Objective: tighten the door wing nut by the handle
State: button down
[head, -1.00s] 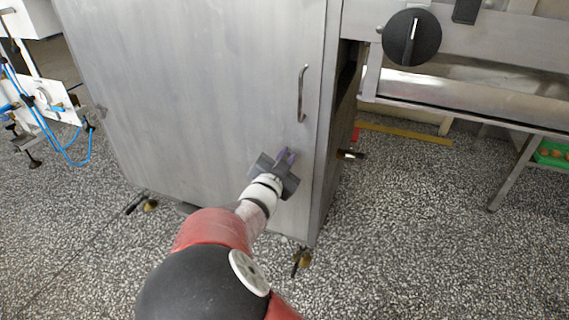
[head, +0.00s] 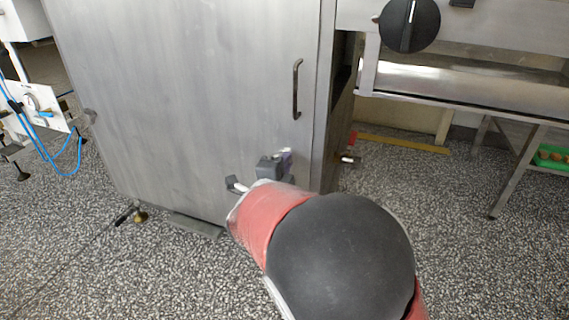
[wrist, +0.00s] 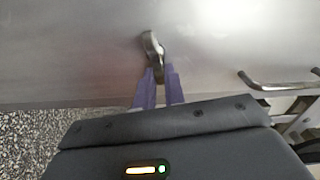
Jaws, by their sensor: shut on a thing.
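The metal wing nut (wrist: 150,43) stands on the grey cabinet door (head: 190,90), ahead of my gripper in the wrist view. Its near wing lies between my purple fingertips (wrist: 159,74), which are shut on it. In the head view my gripper (head: 286,156) is at the door's lower right, below the door handle (head: 296,88); the nut is hidden there behind the gripper and my arm. The handle also shows at the right of the wrist view (wrist: 275,83), clear of my fingers.
A black knob (head: 409,25) sits on the machine at the upper right. A metal peg (head: 348,158) sticks out right of the door. Blue hoses (head: 45,150) hang at the left. Speckled floor (head: 90,260) is open in front.

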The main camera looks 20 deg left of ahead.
jog(key=shift+f+m, duration=0.25)
jog(key=shift+m, duration=0.55)
jog(key=c, duration=1.5)
grip_release()
jog(key=s, duration=0.7)
jog(key=shift+s+a, duration=0.25)
jog(key=shift+s, duration=0.15)
